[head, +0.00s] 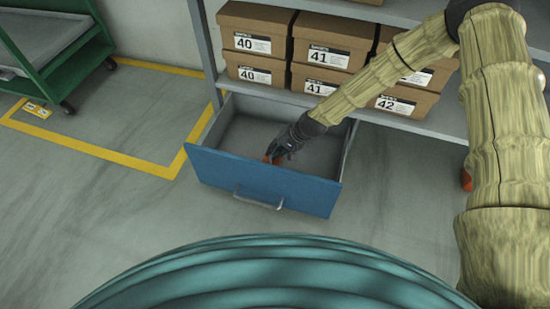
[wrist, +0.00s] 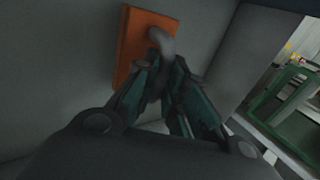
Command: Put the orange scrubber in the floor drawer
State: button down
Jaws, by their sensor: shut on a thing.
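The floor drawer (head: 230,182) is pulled open under the shelf, with a blue front and a grey inside. My gripper (head: 274,155) reaches down into the drawer from the right, just behind its front panel. In the wrist view my gripper (wrist: 172,92) is shut on the grey handle of the orange scrubber (wrist: 133,50). The scrubber is an orange block.
Brown shoe boxes (head: 255,73) stand on the shelf rack (head: 440,118) above and behind the drawer. A green cart (head: 60,55) stands at the far left beside a yellow floor line (head: 100,152). Another orange thing (head: 466,179) shows partly behind my arm at right.

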jog(key=shift+f+b, duration=0.85)
jog(key=shift+f, duration=0.9)
jog(key=c, duration=1.5)
grip_release()
jog(key=shift+f, duration=0.1)
jog(key=p+v, duration=0.6)
jog(key=v, duration=0.6)
